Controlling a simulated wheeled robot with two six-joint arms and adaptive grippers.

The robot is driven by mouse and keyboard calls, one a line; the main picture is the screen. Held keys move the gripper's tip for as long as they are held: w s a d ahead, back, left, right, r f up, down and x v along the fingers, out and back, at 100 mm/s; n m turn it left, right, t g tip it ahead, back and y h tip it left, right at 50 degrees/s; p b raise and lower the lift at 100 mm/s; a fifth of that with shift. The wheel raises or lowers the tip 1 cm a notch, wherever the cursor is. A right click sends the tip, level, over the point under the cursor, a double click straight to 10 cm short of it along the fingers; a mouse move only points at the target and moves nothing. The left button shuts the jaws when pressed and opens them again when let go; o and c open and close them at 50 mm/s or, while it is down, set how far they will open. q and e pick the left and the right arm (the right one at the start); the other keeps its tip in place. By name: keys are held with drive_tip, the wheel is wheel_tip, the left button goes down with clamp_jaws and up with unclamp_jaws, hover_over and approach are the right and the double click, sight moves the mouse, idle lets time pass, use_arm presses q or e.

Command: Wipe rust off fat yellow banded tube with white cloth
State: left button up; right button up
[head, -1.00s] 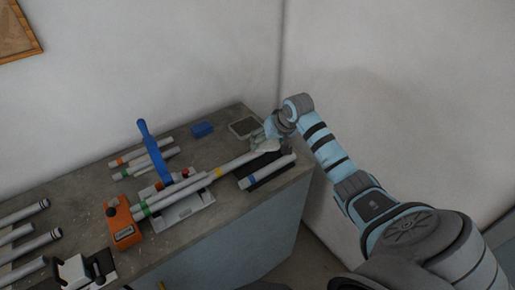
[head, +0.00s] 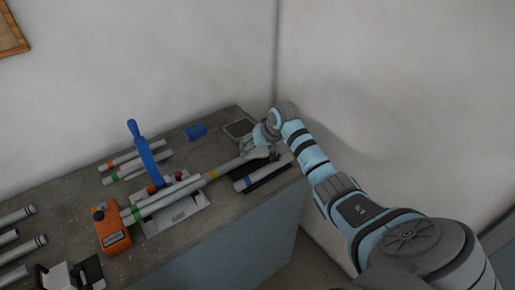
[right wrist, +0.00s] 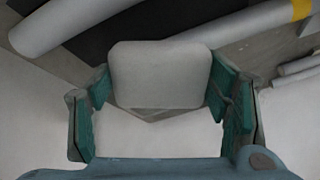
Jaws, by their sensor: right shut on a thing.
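The fat yellow banded tube (head: 229,167) slants up to the right from the clamp jig (head: 178,213) in the head view; its far end is near my right gripper. In the right wrist view the tube (right wrist: 235,23) crosses the upper right, its yellow band at the corner. My right gripper (head: 262,147) is at the tube's far end. In the right wrist view its teal fingers are shut on the white cloth (right wrist: 160,75), a pale rounded pad. I cannot tell whether the cloth touches the tube. Rust is too small to make out. My left gripper is not in view.
A blue-banded tube (head: 262,174) lies on a dark rest just in front. The jig has a tall blue lever (head: 142,150) and an orange block (head: 112,232). A blue block (head: 196,131) and a square tray (head: 239,128) lie behind. More tubes lie left. A wall stands right.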

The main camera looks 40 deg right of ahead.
sight(249, 152)
drive_tip(key=shift+b+x, duration=0.85)
drive_tip(key=shift+x, duration=0.2)
drive_tip(key=a+p, duration=0.1)
drive_tip(key=p, duration=0.1)
drive_tip(key=a+p, duration=0.2)
drive_tip(key=shift+a+r, duration=0.3)
drive_tip(key=shift+r, duration=0.05)
drive_tip(key=shift+a+f+p, duration=0.2)
drive_tip(key=shift+a+p, duration=0.05)
drive_tip(key=shift+p, duration=0.15)
drive_tip(key=shift+d+f, duration=0.15)
drive_tip(key=shift+d, duration=0.3)
drive_tip(key=d+b, duration=0.1)
drive_tip(key=d, duration=0.2)
drive_tip(key=shift+d, duration=0.15)
